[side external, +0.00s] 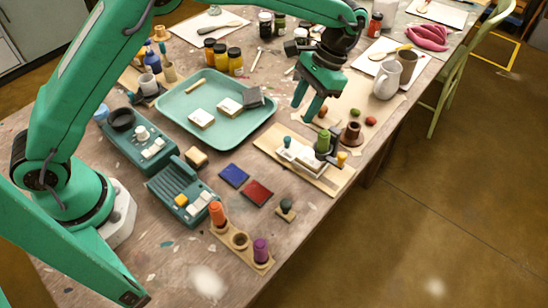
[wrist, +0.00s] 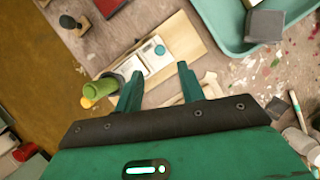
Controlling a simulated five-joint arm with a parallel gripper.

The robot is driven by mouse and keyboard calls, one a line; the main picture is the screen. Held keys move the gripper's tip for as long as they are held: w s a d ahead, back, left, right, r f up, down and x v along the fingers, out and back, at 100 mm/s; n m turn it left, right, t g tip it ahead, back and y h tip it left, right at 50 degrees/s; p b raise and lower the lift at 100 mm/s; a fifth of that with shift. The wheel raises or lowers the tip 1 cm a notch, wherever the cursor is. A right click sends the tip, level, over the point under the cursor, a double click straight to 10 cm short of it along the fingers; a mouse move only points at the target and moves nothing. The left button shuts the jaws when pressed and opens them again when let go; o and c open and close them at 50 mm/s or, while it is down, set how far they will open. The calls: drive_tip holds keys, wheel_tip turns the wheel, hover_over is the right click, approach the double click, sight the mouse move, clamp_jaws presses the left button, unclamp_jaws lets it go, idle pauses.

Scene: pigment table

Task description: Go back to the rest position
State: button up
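My green arm reaches over the table from the left in the side external view. My gripper (side external: 304,104) hangs in the air with its fingers pointing down, above the area right of the teal tray. In the wrist view the two fingertips (wrist: 157,80) are apart, with nothing held between them. A green cylinder (side external: 322,142) stands near a white block on a wooden board (side external: 333,183), below my gripper. In the wrist view the green cylinder (wrist: 100,90) is just left of the left finger, and the board (wrist: 182,38) lies beyond the fingertips.
The teal tray (side external: 170,128) holds white blocks and a grey block (side external: 253,97). Two mugs (side external: 386,80) stand to the right. Pigment jars (side external: 235,62) stand behind. A peg rack (side external: 232,240) and blue and red pads (side external: 234,176) lie in front.

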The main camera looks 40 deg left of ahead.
drive_tip(key=s+a+r+n+t+h, duration=0.1)
drive_tip(key=s+a+r+t, duration=0.1)
drive_tip(key=s+a+r, duration=0.35)
drive_tip(key=s+a+r+n+t+h, duration=0.1)
drive_tip(key=s+a+r+t, duration=0.15)
drive_tip(key=a+r, duration=0.5)
drive_tip(key=s+a+r+n+t, duration=0.1)
drive_tip(key=s+a+t, duration=0.4)
drive_tip(key=s, duration=1)
drive_tip(key=shift+a+n, duration=0.8)
drive_tip(key=shift+a, duration=0.3)
